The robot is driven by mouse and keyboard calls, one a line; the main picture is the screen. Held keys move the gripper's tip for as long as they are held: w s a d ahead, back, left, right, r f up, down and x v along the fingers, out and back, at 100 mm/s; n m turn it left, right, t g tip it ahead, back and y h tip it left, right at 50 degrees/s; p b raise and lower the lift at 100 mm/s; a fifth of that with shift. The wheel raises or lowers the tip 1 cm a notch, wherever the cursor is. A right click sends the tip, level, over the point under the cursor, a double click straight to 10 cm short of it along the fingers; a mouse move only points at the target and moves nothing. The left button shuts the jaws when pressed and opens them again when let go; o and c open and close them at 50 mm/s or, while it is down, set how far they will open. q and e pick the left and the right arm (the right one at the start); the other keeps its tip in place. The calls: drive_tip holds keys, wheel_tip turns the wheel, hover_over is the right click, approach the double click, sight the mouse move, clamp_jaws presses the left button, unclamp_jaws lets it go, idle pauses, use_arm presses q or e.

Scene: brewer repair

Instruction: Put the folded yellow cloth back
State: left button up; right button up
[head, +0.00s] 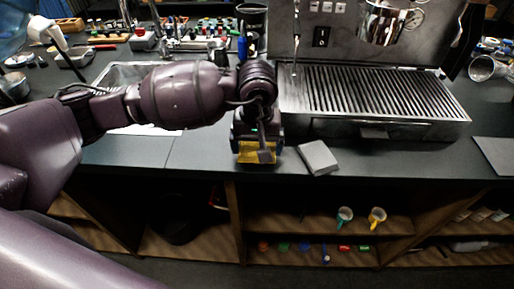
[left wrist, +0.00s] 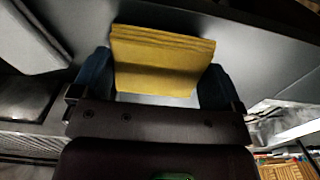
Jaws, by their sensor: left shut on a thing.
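The folded yellow cloth (head: 246,152) is at my left gripper (head: 257,155), by the counter's front edge in the head view. In the left wrist view the yellow cloth (left wrist: 160,62) sits between the two dark blue fingers of my left gripper (left wrist: 153,80), its layered fold edges at the top. The left gripper is shut on the cloth. Whether the cloth touches the counter below is hard to tell. My right gripper is not in view.
A grey folded cloth or block (head: 318,158) lies just right of my gripper. The espresso machine's drip tray (head: 372,95) stands behind it. A sink (head: 120,75) is at left, partly behind my arm. Below, open shelves (head: 310,222) hold cups. Bare dark counter (head: 400,155) lies at right.

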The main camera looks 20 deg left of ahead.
sight(257, 147)
use_arm(q)
drive_tip(key=shift+f, duration=0.8)
drive_tip(key=shift+f, duration=0.2)
drive_tip(key=o, duration=0.6)
drive_tip(key=shift+c, duration=0.2)
drive_tip(key=shift+r, duration=0.1)
drive_tip(key=shift+r, duration=0.2)
wheel_tip(257, 147, up, 12)
drive_tip(key=shift+f, duration=0.1)
